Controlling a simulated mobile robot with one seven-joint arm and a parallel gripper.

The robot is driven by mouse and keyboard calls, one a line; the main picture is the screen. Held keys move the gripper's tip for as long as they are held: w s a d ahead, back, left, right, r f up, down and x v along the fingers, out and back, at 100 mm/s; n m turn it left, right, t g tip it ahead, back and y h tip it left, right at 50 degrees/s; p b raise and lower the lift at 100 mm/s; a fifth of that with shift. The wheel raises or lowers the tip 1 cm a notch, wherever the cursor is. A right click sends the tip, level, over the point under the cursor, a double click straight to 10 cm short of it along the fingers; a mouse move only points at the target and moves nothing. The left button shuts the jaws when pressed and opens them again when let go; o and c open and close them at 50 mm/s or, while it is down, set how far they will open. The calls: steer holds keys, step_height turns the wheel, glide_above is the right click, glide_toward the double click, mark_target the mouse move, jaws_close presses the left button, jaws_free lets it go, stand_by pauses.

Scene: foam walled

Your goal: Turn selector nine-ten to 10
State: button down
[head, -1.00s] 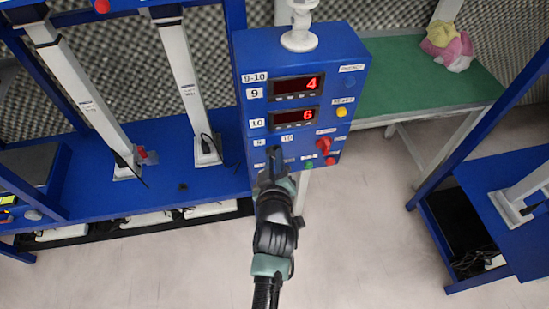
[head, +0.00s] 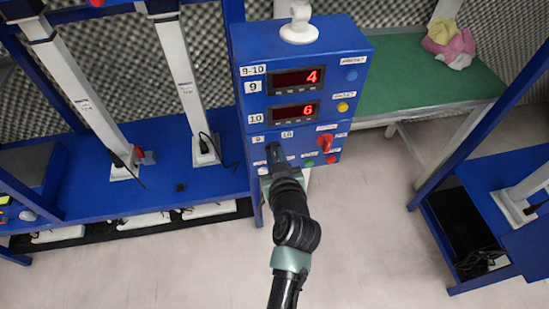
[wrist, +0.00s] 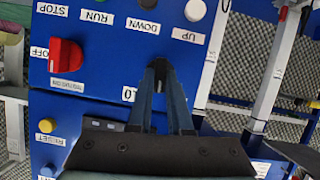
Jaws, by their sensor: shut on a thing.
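The blue control box (head: 355,40) stands in the middle of the head view. Its upper display (head: 297,77), labelled 9, reads 4, and its lower display (head: 294,112), labelled 10, reads 6. Below them are the small selector labels 9 (head: 257,139) and 10 (head: 288,134). My gripper (head: 274,153) is at the panel just below these labels. In the wrist view, which shows the panel upside down, my gripper (wrist: 159,72) is shut on the small black selector (wrist: 158,64). The fingers hide most of the knob, so I cannot tell which way it points.
A red rotary switch (head: 325,144) sits right of my gripper; it also shows in the wrist view (wrist: 66,56). A green table (head: 410,80) stands behind at right.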

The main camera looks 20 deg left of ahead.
steer(key=shift+w+d+f+m+g+y+b, duration=0.1)
steer(key=shift+m+g+y+b, duration=0.15)
steer(key=shift+m+y+b, duration=0.25)
steer(key=shift+w+d+f+m+g+y+b, duration=0.1)
steer(key=shift+m+g+y+b, duration=0.2)
steer(key=shift+m, duration=0.4)
steer(key=shift+d+r+m+g+y+b, duration=0.1)
steer(key=shift+m+g+y+b, duration=0.25)
steer(key=shift+m+y+b, duration=0.65)
steer(key=shift+m, duration=0.3)
steer(key=c, duration=0.8)
jaws_free()
steer(key=shift+c, duration=0.2)
steer(key=v, duration=1.3)
steer(key=shift+r, duration=0.15)
